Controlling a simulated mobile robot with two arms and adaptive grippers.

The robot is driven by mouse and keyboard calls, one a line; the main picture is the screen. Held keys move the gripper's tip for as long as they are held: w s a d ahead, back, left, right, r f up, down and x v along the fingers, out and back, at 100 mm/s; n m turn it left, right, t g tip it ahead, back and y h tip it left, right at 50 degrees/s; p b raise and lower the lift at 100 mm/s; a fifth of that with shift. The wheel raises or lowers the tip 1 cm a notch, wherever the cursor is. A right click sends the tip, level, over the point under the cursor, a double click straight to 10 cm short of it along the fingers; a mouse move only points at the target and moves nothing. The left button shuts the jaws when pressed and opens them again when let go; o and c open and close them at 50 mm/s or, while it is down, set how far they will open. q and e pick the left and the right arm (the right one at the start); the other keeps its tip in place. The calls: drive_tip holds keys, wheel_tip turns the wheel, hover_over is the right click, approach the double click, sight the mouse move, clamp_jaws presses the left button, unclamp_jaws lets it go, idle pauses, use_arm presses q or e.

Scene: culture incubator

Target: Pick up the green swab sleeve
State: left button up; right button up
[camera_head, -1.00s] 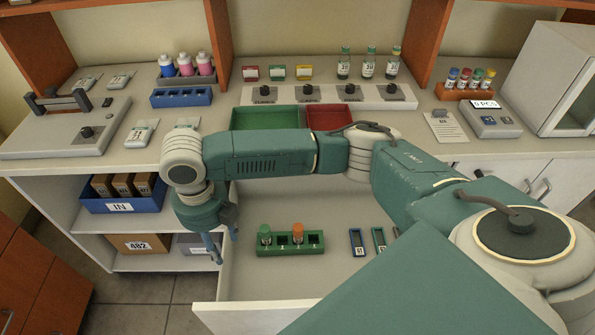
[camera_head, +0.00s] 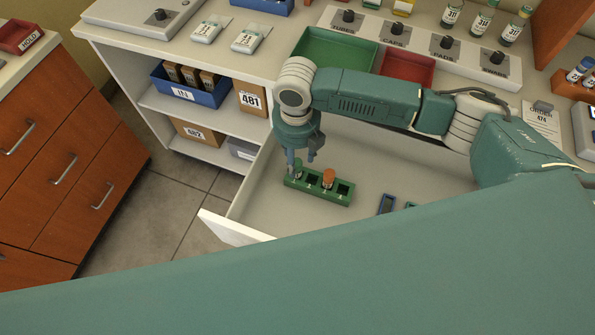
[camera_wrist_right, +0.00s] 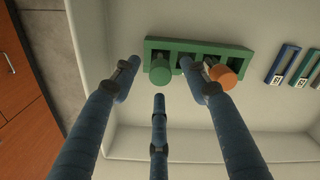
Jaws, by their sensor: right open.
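In the open drawer, a slim green flat holder with a white label, which looks like the green swab sleeve (camera_wrist_right: 303,68), lies beside a similar blue one (camera_wrist_right: 283,64). In the head view the green one (camera_head: 410,205) is mostly hidden behind my arm; the blue one (camera_head: 387,204) shows more. A green rack (camera_head: 345,189) to their left holds a green-capped tube (camera_wrist_right: 160,72) and an orange-capped tube (camera_wrist_right: 222,75). My right gripper (camera_head: 301,158) is open and empty, pointing down above the rack's left end, its fingers spread around the green cap in the wrist view. My left gripper is not in view.
The drawer's front wall (camera_head: 235,229) and sides surround the rack. Behind it, the counter carries a green tray (camera_head: 335,50) and a red tray (camera_head: 407,68). Shelves with a blue bin (camera_head: 190,93) stand left. The drawer floor between rack and holders is bare.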

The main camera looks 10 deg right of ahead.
sight(297, 162)
drive_tip(key=shift+f, duration=1.6)
drive_tip(key=c, duration=1)
drive_tip(key=shift+o, duration=0.2)
drive_tip(key=shift+r, duration=0.1)
wheel_tip(297, 162, up, 20)
